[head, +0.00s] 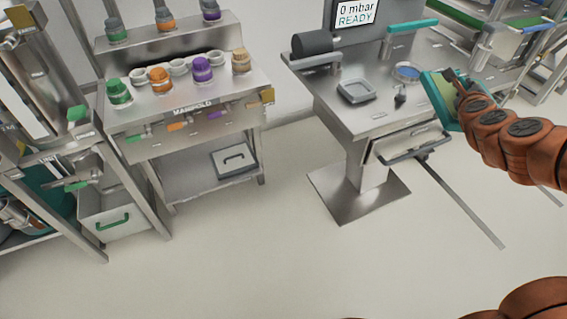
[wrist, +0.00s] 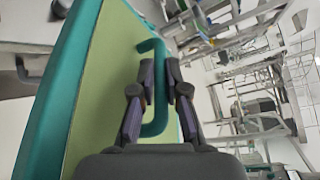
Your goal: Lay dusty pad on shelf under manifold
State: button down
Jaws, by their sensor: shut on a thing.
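A teal-framed green pad (head: 438,97) is held up at the right of the head view, beside the workstation table. It fills the left half of the wrist view (wrist: 105,75), with a teal handle (wrist: 158,125) on its face. My gripper (head: 452,78) is shut on that handle; its two fingers (wrist: 160,72) close around it in the wrist view. The manifold (head: 195,112) stands at the left, with coloured caps on top. Its lower shelf (head: 185,180) is visible below, and a grey panel with a dark handle (head: 234,160) lies at its right side. Dust on the pad cannot be made out.
The steel workstation (head: 350,105) bears a tray, a round dish and a screen reading "0 mbar READY". A grey bin (head: 115,212) stands left of the manifold. The floor in front is clear.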

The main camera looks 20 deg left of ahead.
aim_at(185, 176)
jog(key=u, duration=1.65)
